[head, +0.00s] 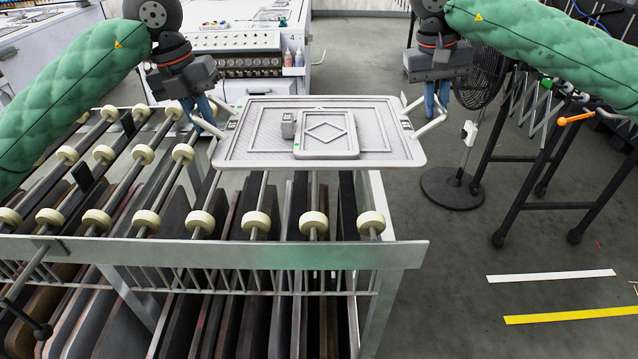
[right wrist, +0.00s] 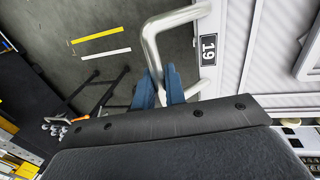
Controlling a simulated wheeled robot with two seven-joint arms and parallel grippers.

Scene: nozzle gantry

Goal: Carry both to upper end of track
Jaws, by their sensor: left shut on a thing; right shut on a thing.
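A pale grey tray (head: 240,152) with a handle at each side is held level above the far right end of a sloped roller track (head: 95,219). A smaller framed plate (head: 327,152) with a diamond pattern and a small grey block (head: 288,129) lie on it. My left gripper (head: 203,118) is shut on the tray's left handle. My right gripper (head: 437,112) is shut on the right handle; in the right wrist view its blue fingers (right wrist: 164,92) close around the white bar, beside a label reading 19. Whether the tray touches the rollers is hidden.
Dark panels (head: 235,320) stand upright in the rack under the rollers. A white machine (head: 245,65) stands behind. A black fan (head: 455,185) and a black stand (head: 545,158) are at the right. The floor at front right is clear, with white and yellow stripes.

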